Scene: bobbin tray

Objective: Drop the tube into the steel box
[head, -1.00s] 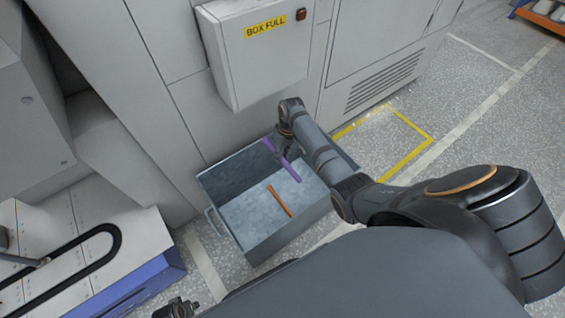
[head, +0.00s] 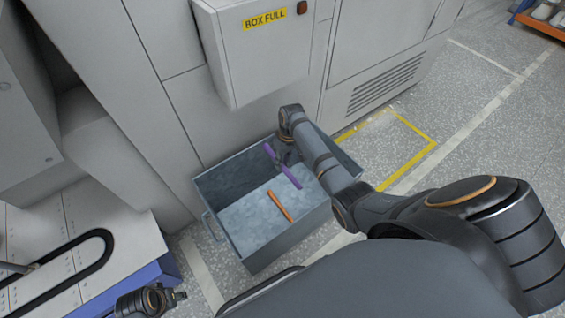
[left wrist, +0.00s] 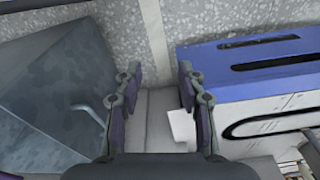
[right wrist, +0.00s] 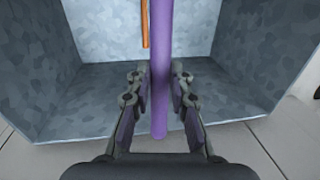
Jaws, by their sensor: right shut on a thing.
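The purple tube (head: 282,166) is between the fingers of my right gripper (head: 281,157), which is shut on it over the steel box. In the right wrist view the tube (right wrist: 161,60) runs lengthwise between the fingertips (right wrist: 160,88). The open steel box (head: 281,238) stands on the floor, and its wall also shows in the right wrist view (right wrist: 85,95). An orange tube (head: 280,206) lies on the box's floor. My left gripper (left wrist: 158,75) is open and empty, outside the box; the box shows at the left of its view.
A machine cabinet with a "BOX FULL" panel (head: 265,25) rises behind the box. A white and blue conveyor unit (head: 80,250) stands at lower left. A yellow floor outline (head: 410,170) lies to the right, with clear floor.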

